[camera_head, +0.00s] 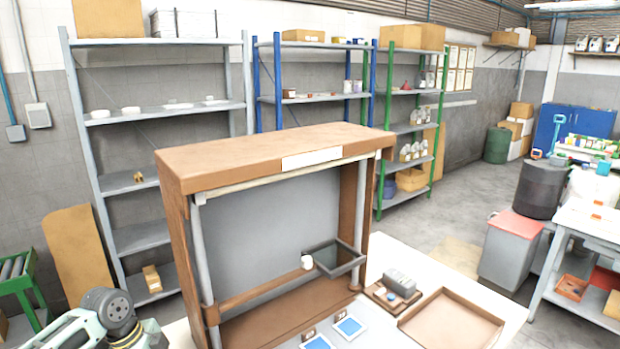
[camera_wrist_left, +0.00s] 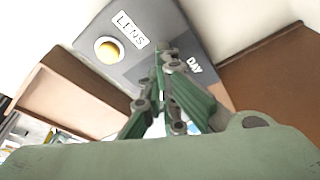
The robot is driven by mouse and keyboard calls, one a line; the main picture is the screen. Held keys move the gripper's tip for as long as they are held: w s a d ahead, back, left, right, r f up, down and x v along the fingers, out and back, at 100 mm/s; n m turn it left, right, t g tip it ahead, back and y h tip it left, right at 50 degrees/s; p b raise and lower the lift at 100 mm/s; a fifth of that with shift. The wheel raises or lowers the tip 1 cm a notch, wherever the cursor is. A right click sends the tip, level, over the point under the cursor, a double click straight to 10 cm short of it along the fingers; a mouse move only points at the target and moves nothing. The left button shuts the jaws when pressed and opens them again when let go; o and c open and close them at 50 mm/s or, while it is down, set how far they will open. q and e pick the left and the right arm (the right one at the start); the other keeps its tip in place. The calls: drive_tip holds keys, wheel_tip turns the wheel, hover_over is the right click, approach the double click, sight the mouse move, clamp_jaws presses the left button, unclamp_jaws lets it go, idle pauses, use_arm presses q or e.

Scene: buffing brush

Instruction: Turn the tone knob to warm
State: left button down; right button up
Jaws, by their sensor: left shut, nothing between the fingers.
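In the left wrist view a grey panel (camera_wrist_left: 148,22) carries a round yellow part (camera_wrist_left: 108,50) beside a label reading LENS (camera_wrist_left: 131,29) and lettering reading DAY (camera_wrist_left: 194,66). My left gripper (camera_wrist_left: 166,48) is shut and empty, its fingertips in front of the panel between the two labels. I cannot tell whether they touch it. No knob labelled tone or warm can be made out; the fingers hide part of the panel. In the head view only part of my left arm (camera_head: 112,315) shows at the lower left. My right gripper is not in view.
A brown open-front cabinet (camera_head: 270,155) stands on a white table (camera_head: 415,262), with a small dark tray (camera_head: 340,262) at its front. Two blue pads (camera_head: 350,327), a small board with a grey block (camera_head: 400,283) and a shallow brown tray (camera_head: 455,318) lie in front and right.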

use_arm(q)
drive_tip(key=shift+f, duration=0.35)
drive_tip(key=shift+s, duration=0.1)
drive_tip(key=shift+d+f, duration=0.15)
drive_tip(key=shift+d, duration=0.05)
drive_tip(key=shift+p, duration=0.3)
